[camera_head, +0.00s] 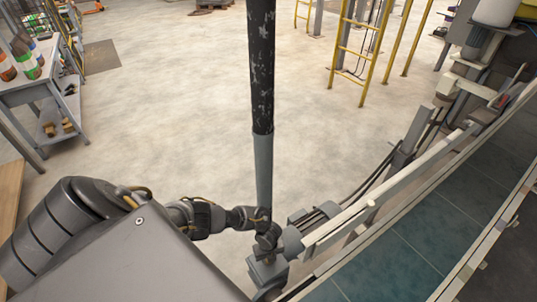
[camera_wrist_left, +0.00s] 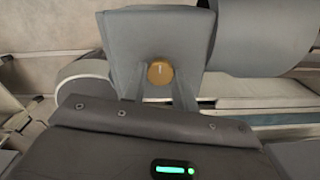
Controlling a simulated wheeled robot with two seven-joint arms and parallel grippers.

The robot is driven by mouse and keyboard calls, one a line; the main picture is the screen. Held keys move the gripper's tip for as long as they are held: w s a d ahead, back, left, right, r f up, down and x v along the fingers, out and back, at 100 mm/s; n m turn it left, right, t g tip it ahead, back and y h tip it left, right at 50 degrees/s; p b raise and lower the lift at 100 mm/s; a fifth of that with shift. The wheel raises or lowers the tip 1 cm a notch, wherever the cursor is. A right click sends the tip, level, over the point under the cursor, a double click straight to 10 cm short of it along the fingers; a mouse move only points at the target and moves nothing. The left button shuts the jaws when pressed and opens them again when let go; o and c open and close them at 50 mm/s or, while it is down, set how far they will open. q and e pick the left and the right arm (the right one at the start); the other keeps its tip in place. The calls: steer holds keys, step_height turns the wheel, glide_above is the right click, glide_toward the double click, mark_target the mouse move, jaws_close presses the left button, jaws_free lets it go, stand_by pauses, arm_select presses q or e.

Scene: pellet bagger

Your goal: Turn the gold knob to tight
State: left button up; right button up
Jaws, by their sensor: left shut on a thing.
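The gold knob (camera_wrist_left: 160,73) is a small round disc with a short pale mark on its face, in the left wrist view. It sits on the front of a grey box-shaped housing (camera_wrist_left: 150,30). My left gripper (camera_wrist_left: 158,82) has its two fingers on either side of the knob and is shut on it. In the head view my left gripper (camera_head: 267,240) is at the lower middle, by the housing (camera_head: 267,273); the knob is too small and covered to make out there. Any tight marking cannot be read. My right gripper is not in view.
A conveyor with a pale side rail (camera_head: 375,198) and dark green belt (camera_head: 420,235) runs along the right. A tall dark pole (camera_head: 262,90) stands in the middle. A shelf cart (camera_head: 35,85) with bottles is at left; yellow ladders (camera_head: 350,52) stand behind. Open floor lies between.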

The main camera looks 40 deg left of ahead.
arm_select(q)
steer(key=o, duration=1)
steer(key=shift+c, duration=0.2)
step_height(320, 180, up, 11)
steer(key=p, duration=0.2)
steer(key=shift+p, duration=0.4)
steer(key=shift+d+f, duration=0.1)
